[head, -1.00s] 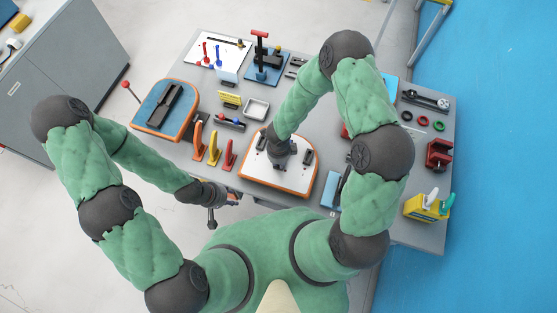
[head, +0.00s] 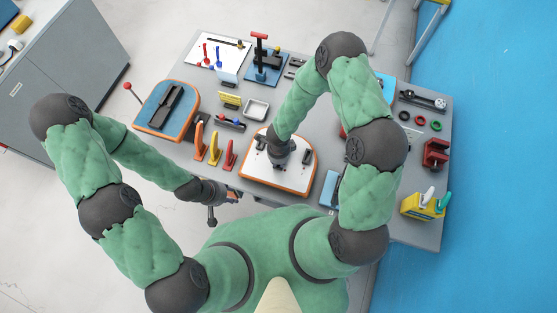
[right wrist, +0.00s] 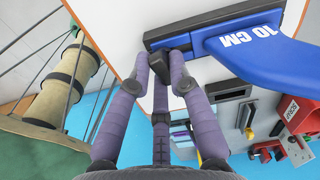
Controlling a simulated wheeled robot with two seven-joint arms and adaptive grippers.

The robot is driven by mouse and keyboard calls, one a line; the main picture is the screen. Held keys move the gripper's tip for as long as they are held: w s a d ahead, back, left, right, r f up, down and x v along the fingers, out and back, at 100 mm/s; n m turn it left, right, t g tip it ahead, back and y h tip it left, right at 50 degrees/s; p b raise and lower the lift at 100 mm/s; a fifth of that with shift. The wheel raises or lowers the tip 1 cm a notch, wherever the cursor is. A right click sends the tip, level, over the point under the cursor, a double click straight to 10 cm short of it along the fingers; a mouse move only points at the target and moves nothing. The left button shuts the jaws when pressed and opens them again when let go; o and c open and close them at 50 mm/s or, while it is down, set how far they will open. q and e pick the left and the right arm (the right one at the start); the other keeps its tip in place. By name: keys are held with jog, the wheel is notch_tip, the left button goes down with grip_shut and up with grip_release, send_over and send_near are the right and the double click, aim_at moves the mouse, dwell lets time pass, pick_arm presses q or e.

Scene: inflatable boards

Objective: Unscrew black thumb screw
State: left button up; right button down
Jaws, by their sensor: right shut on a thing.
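My right gripper (head: 280,160) points down onto the white board with an orange rim (head: 256,174) at the front middle of the table. In the right wrist view, its purple fingers (right wrist: 160,68) are closed around a small black piece, which looks like the black thumb screw (right wrist: 160,72). This piece sits at the edge of a black bar (right wrist: 215,24) on the white board. A blue part marked 10 CM (right wrist: 245,45) joins the bar. The screw is hidden in the head view. My left gripper (head: 213,208) hangs off the table's front edge, apart from the board; its jaws are too small to read.
Red, yellow and orange upright pieces (head: 214,150) stand left of the white board. A blue board with an orange rim (head: 150,120) lies further left. A blue block (head: 330,188) is at right. A yellow holder (head: 420,206) and a red clamp (head: 436,153) stand near the right edge.

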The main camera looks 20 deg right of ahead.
jog(key=shift+s+f+n+p, duration=0.15)
jog(key=shift+n+p, duration=0.5)
jog(key=shift+n, duration=0.55)
jog(key=c, duration=1)
grip_release()
jog(key=shift+c, duration=0.2)
notch_tip(320, 180, up, 5)
jog(key=p, duration=0.4)
jog(key=shift+r+p, duration=0.2)
jog(key=shift+p, duration=0.15)
jog(key=shift+f, duration=0.1)
